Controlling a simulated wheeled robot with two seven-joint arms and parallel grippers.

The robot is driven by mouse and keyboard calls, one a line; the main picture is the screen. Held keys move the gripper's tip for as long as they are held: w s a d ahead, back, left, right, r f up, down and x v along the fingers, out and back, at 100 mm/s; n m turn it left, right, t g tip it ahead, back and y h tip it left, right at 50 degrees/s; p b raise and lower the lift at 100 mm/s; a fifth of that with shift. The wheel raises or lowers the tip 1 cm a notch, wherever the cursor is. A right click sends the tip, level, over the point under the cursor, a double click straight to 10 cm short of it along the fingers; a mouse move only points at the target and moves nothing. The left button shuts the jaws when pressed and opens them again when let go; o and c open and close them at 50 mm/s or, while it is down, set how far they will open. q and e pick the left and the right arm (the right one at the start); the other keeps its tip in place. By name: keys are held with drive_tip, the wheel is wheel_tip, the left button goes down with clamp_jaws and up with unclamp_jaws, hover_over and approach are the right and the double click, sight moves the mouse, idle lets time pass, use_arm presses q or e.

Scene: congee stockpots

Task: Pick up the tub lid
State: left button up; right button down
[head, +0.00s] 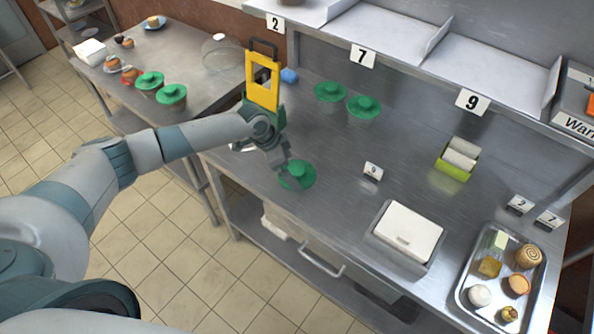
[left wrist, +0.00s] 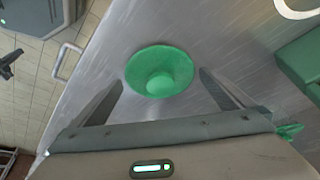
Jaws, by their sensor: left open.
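The green tub lid (head: 297,175) is round with a raised knob and sits on the steel counter, near its front left part. I cannot tell whether anything is under it. My left gripper (head: 282,163) is just above and beside the lid in the head view, partly covering it. In the left wrist view the lid (left wrist: 160,68) appears just ahead of and between the two spread fingers of the open gripper (left wrist: 160,84). The fingers show no contact with it. My right gripper is not in view.
Two green-lidded tubs (head: 363,108) stand at the counter's back. A yellow frame-like object (head: 263,84) rises behind my left wrist. A white-lidded container (head: 408,232) and a food tray (head: 463,290) are to the right. A side table (head: 200,68) holds more green-lidded tubs.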

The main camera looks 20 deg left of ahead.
use_arm(q)
drive_tip(key=shift+w+d+f, duration=0.1)
drive_tip(key=shift+d+f, duration=0.1)
drive_tip(key=shift+f, duration=0.45)
drive_tip(key=shift+c, duration=0.3)
drive_tip(key=c, duration=0.6)
drive_tip(key=shift+c, duration=0.2)
drive_tip(key=shift+r, duration=0.1)
